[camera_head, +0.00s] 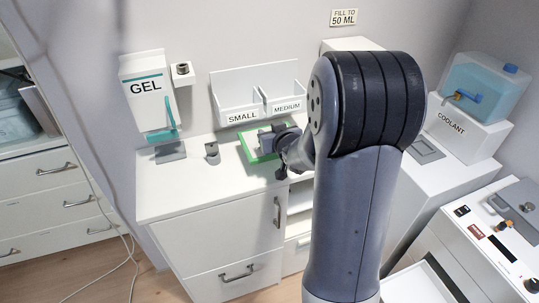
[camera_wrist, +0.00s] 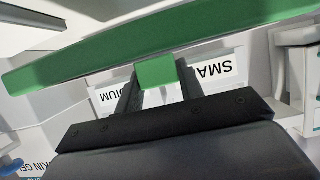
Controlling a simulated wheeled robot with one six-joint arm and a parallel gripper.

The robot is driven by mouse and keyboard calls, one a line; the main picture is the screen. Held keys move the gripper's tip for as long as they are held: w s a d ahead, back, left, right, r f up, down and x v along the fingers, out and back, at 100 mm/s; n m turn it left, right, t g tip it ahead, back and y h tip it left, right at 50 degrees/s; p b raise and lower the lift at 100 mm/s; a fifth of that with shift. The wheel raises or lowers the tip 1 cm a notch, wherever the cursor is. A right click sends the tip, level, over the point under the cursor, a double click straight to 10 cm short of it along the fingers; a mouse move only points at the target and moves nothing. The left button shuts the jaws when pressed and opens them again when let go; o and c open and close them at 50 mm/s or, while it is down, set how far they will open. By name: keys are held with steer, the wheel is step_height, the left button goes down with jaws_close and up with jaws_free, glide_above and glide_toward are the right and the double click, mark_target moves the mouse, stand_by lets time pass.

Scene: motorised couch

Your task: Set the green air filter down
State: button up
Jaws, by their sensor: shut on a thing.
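The green air filter (camera_head: 244,147) shows in the head view as a green-edged frame over the white counter, in front of the bins labelled SMALL and MEDIUM. My gripper (camera_head: 279,141) is at its right side, and my arm hides part of the area. In the wrist view the filter's long green edge (camera_wrist: 110,52) runs across the top. My gripper (camera_wrist: 157,80) is shut on a green tab of the filter, with a dark finger on each side. I cannot tell whether the filter touches the counter.
The counter (camera_head: 190,190) has free room at its front left. A GEL dispenser (camera_head: 146,88) and a small grey block (camera_head: 212,152) stand to the left. The white bins (camera_head: 232,87) stand behind. A COOLANT tank (camera_head: 485,88) is at the right.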

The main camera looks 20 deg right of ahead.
steer(key=shift+f, duration=3.1)
steer(key=shift+f+b, duration=0.15)
steer(key=shift+b, duration=0.25)
steer(key=o, duration=1)
